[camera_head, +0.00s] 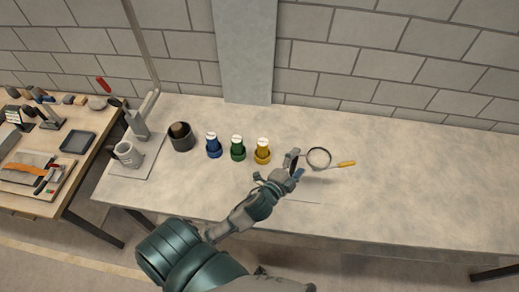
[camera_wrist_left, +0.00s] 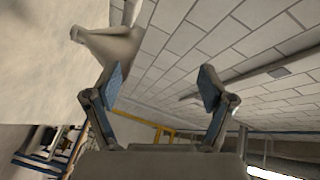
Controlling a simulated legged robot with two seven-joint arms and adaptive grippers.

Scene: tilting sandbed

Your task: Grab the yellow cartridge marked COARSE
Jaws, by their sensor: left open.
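A yellow cartridge (camera_head: 263,152) with a white top stands upright on the grey table, at the right end of a row with a green cartridge (camera_head: 237,150) and a blue cartridge (camera_head: 213,148). Any lettering on them is too small to read. My left gripper (camera_head: 293,162) is open and empty, just right of the yellow cartridge and apart from it. In the left wrist view its two blue-padded fingers (camera_wrist_left: 160,88) are spread with nothing between them. No cartridge shows in that view. My right gripper is out of view.
A round magnifier (camera_head: 319,157) with a yellow handle lies just right of my left gripper. A dark cup (camera_head: 181,137) and a grey mug (camera_head: 128,154) stand left of the row. A wooden bench (camera_head: 66,190) with tools is far left. The table's right side is clear.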

